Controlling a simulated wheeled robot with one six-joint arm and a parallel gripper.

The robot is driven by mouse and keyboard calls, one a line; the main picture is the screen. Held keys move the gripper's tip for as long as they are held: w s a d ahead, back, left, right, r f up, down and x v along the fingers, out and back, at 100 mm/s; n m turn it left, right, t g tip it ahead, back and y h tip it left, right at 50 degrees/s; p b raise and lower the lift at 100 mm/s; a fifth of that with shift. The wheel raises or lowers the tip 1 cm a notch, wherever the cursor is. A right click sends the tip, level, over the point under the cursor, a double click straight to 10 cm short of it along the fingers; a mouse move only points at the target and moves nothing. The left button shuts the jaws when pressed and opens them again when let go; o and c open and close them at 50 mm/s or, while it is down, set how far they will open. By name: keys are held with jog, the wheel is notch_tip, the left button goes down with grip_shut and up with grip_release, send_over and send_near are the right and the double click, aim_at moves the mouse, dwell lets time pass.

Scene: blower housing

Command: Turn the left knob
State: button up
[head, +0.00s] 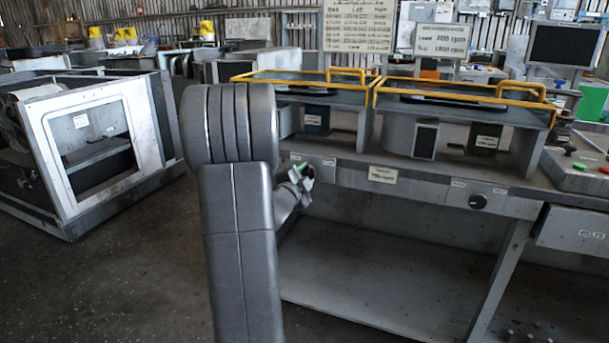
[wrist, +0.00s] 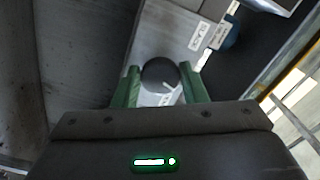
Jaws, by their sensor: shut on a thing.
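The pointer line runs toward the lower right of that picture. In the head view my gripper (head: 303,175) is at the front panel of the bench, left of its middle, and my arm and gripper hide the left knob there. The right knob (head: 477,201) is round and dark on the same panel, apart from my gripper.
The bench (head: 420,178) carries two stations with yellow rails (head: 460,88) above the panel. Signs (head: 359,26) stand behind them. A lower shelf (head: 360,285) runs below. A white-framed housing (head: 105,150) stands on the floor at left. Open floor lies between it and the bench.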

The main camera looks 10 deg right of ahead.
jog(key=shift+f, duration=0.1)
dwell(0.3)
jog(key=o, duration=1)
jog(key=shift+c, duration=0.2)
jog(key=p+v, duration=0.1)
jog(key=v, duration=1.2)
jog(key=shift+s+a, duration=0.25)
jog(key=shift+s, duration=0.1)
jog(key=b+x, duration=0.1)
jog(key=x, duration=1.3)
jog(key=shift+s, duration=0.1)
